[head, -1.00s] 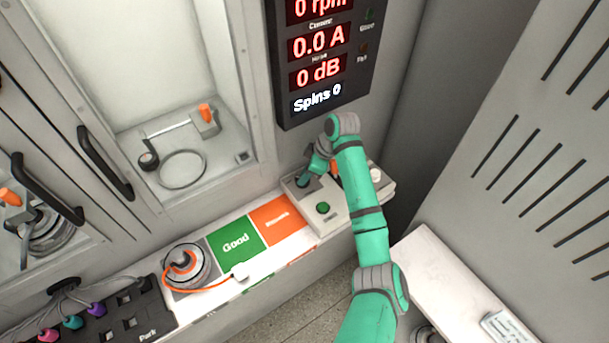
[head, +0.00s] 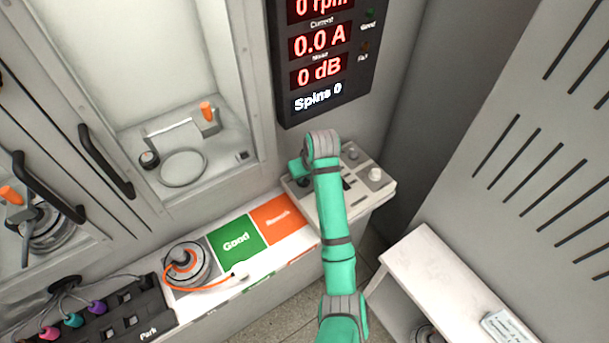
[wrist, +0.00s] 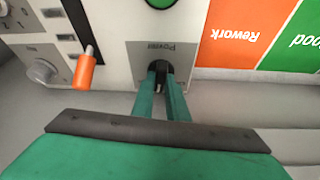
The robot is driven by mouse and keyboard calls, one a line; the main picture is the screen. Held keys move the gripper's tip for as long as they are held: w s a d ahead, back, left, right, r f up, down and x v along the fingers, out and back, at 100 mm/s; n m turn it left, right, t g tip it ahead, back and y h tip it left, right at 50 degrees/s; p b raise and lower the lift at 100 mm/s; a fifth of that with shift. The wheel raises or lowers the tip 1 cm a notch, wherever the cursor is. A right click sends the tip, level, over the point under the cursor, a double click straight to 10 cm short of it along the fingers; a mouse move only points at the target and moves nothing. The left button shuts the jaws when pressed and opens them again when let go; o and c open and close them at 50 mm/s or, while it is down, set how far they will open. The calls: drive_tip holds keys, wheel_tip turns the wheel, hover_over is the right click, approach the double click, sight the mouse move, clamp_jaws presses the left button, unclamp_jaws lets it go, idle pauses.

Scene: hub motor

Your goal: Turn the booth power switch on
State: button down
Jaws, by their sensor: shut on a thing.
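The power switch (wrist: 159,67) is a small dark part on a grey plate marked "Power", seen upside down in the wrist view. My gripper (wrist: 161,77) has its two green fingers on either side of it, shut on it. Whether the switch is on or off cannot be told.
An orange-tipped lever (wrist: 87,70) and a grey knob (wrist: 42,71) are beside the switch. The orange Rework pad (head: 277,216) and green Good pad (head: 236,240) lie left of the panel. The display (head: 322,60) above reads 0 rpm, 0.0 A, 0 dB.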

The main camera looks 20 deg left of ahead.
drive_tip(key=m+t+h, duration=0.1)
drive_tip(key=m, duration=0.3)
drive_tip(key=shift+a, duration=0.2)
drive_tip(key=shift+m+h, duration=0.8)
drive_tip(key=shift+m, duration=0.8)
drive_tip(key=shift+r, duration=0.1)
drive_tip(key=c, duration=1.7)
unclamp_jaws()
drive_tip(key=shift+c, duration=0.2)
drive_tip(key=shift+s, duration=0.1)
drive_tip(key=v, duration=0.5)
drive_tip(key=shift+a+r, duration=0.1)
drive_tip(key=shift+r, duration=0.2)
drive_tip(key=shift+v, duration=2.55)
